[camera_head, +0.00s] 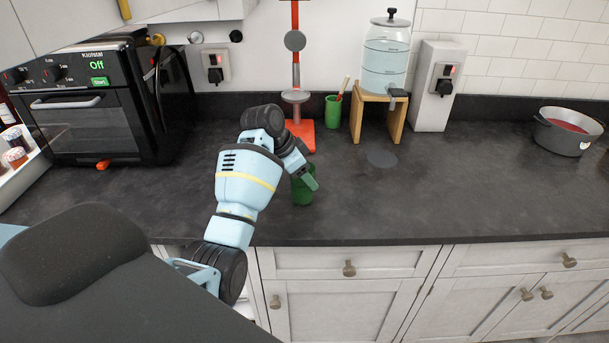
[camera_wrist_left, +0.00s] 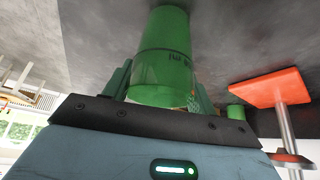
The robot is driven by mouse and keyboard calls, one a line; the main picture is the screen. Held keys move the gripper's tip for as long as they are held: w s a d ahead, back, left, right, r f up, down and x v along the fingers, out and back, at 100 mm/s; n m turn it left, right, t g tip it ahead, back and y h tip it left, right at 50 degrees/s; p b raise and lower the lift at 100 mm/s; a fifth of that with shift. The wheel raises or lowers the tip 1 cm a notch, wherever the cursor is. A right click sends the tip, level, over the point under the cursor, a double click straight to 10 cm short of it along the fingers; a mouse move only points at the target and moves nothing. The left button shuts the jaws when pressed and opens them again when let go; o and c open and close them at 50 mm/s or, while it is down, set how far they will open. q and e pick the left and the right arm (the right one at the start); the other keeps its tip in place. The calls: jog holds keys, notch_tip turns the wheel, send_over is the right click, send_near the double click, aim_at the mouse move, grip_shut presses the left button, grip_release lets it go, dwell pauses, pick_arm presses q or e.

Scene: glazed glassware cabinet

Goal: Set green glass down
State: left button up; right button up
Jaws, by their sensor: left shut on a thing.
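The green glass (camera_head: 302,194) is at my left gripper (camera_head: 303,178), over the front part of the dark counter (camera_head: 400,215). In the left wrist view the green glass (camera_wrist_left: 165,50) sits between the two green-sided fingers of the left gripper (camera_wrist_left: 160,88), which are shut on it. My right gripper is in neither view.
A red stand (camera_head: 301,135) and a green cup with a brush (camera_head: 333,112) stand behind the glass. A water dispenser (camera_head: 386,60) sits on a wooden stand (camera_head: 379,112). A black oven (camera_head: 110,105) is at left, a pot (camera_head: 566,132) at far right. The counter right of the glass is clear.

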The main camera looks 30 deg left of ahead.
pick_arm(q)
jog(key=shift+f, duration=0.25)
jog(key=shift+f, duration=0.1)
jog(key=o, duration=1.1)
jog(key=v, duration=1.2)
